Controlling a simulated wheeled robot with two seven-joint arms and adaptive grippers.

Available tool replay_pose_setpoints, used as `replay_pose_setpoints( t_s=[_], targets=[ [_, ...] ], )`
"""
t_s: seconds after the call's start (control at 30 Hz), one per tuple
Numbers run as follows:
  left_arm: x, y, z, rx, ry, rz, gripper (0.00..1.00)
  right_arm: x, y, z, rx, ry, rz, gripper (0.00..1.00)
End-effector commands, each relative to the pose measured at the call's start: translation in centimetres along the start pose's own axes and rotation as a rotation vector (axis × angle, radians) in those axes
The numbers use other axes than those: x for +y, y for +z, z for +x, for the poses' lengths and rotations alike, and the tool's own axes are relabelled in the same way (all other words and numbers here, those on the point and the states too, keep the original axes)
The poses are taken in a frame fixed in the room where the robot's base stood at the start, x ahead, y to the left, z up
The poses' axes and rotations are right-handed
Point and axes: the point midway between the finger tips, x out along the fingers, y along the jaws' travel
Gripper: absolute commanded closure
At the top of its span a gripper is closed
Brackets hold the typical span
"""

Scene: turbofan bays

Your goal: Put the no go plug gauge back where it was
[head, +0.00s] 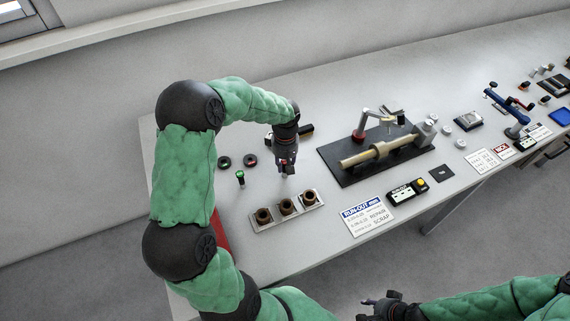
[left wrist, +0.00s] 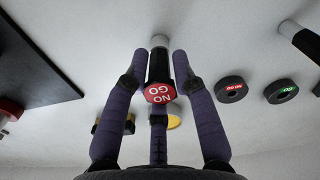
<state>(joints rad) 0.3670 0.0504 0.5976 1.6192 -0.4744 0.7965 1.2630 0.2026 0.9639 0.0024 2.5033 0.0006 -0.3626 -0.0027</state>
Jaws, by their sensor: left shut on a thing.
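The no go plug gauge has a red hexagonal cap marked NO GO (left wrist: 160,93), a black handle and a silver end (left wrist: 159,41). My left gripper (head: 285,168) is shut on it, with fingers on both sides of the handle in the left wrist view. The gauge points down at the table, silver end lowest; I cannot tell whether it touches. The green-capped go plug gauge (head: 240,176) stands upright to the left. My right gripper (head: 372,304) is at the bottom of the head view, away from the table items; its jaws are unclear.
A plate with three brown bushings (head: 286,207) lies in front of my left gripper. A no go ring (left wrist: 231,89) and a go ring (left wrist: 281,91) lie to the left in the head view. A black plate (head: 348,179) with a shaft and red-based stand is at right.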

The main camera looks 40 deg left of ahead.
Motion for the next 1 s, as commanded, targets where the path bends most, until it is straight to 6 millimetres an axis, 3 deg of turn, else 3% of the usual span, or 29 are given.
replay_pose_setpoints(
  t_s=[0.3,0.33,0.4,0.8,1.0],
  targets=[
    [0.0,0.0,0.3,0.001,0.002,-0.001,1.00,0.1,0.0,0.3,0.000,0.000,0.000,0.60],
    [0.0,0.0,0.2,0.001,0.001,0.000,0.68,0.1,0.0,0.2,0.000,0.000,0.000,0.60],
    [0.0,0.0,0.2,0.001,0.001,0.000,0.50,0.1,0.0,0.2,0.000,0.000,0.000,0.60],
    [0.0,0.0,-0.1,0.001,0.001,0.000,0.50,0.0,0.0,-0.1,0.000,0.000,0.000,0.60],
    [0.1,-0.1,-2.8,0.003,0.004,0.000,0.50,-0.2,0.0,-0.7,0.000,0.000,0.000,0.60]
  ],
)
